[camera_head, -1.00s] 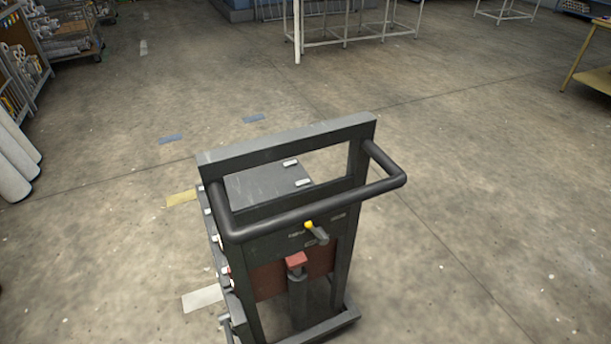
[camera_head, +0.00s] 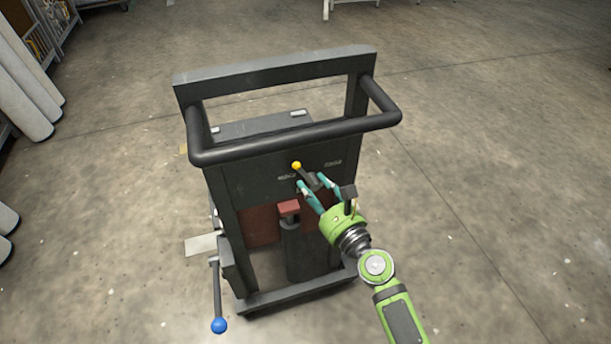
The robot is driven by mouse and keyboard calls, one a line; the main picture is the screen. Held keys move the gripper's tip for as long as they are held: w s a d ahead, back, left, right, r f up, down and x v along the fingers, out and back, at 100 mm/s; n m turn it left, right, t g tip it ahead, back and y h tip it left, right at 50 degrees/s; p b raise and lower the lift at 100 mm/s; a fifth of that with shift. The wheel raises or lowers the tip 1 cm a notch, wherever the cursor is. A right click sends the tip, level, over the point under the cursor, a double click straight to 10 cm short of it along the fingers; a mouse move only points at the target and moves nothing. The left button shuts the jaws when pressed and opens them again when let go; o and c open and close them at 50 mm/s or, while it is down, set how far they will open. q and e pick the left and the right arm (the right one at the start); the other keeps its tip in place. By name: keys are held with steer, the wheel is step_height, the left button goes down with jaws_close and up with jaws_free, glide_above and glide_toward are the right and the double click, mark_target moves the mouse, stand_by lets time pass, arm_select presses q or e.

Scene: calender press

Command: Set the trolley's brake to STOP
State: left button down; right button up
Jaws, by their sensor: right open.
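The dark grey trolley (camera_head: 195,72) stands in the middle with its push handle (camera_head: 300,138) towards me. On its panel below the handle is the brake lever (camera_head: 296,166), with a yellow knob tilted up and to the left. Small labels (camera_head: 287,178) sit left and right of it, too small to read. My right gripper (camera_head: 310,180) comes in from the lower right. Its teal fingers are open, with the tips close to the lever's dark lower part. I cannot tell whether they touch it. My left gripper is not in view.
The handle bar crosses just above the lever. A red block (camera_head: 288,208) on a post sits below it. A rod with a blue knob (camera_head: 218,325) hangs at the trolley's lower left. White rolls (camera_head: 28,85) stand at the far left. The floor to the right is clear.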

mark_target(303, 175)
steer(key=x, duration=0.5)
steer(key=shift+w+a, duration=0.2)
steer(key=shift+w, duration=0.05)
jaws_close()
